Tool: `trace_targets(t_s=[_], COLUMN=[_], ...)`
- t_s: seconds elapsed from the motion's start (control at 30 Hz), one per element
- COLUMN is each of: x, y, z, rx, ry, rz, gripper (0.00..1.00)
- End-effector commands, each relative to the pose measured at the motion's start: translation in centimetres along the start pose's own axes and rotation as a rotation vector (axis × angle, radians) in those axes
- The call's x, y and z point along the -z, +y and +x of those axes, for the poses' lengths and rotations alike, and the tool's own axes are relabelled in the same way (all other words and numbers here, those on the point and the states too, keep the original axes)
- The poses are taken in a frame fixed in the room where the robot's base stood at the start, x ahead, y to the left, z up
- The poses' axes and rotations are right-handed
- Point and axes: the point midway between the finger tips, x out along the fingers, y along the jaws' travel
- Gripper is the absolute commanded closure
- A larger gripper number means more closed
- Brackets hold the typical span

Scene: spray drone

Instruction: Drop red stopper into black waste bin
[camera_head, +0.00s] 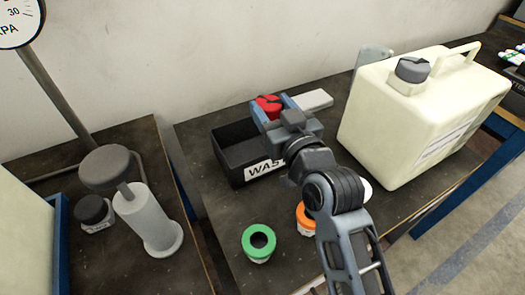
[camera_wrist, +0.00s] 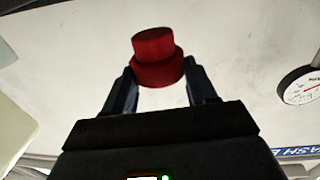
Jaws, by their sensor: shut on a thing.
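The red stopper (camera_head: 268,106) is held between the fingers of my gripper (camera_head: 276,112). In the wrist view the red stopper (camera_wrist: 157,58) sits between the two fingertips (camera_wrist: 160,82), its wider part in the grip and its narrower part beyond. The black waste bin (camera_head: 232,160) stands on the dark table with a white "WAS..." label on its front. In the head view my gripper and the stopper appear over the right part of the bin, and the arm hides that side. The height of the stopper above the bin is hard to tell.
A large cream canister (camera_head: 420,120) with a grey cap stands right of my arm. A green-ringed jar (camera_head: 259,242) and an orange-ringed jar (camera_head: 306,217) stand in front. A white block (camera_head: 314,99) lies behind my gripper. A grey-topped pump (camera_head: 145,215) stands on the left table.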

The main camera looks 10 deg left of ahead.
Motion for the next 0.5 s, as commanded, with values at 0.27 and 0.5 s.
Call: trace_targets(t_s=[0.27, 0.5], x=[-0.85, -0.83], y=[0.03, 0.02], z=[0.0, 0.0], rx=[0.0, 0.0], ry=[0.0, 0.0], rz=[0.001, 0.001], gripper=[0.74, 0.31])
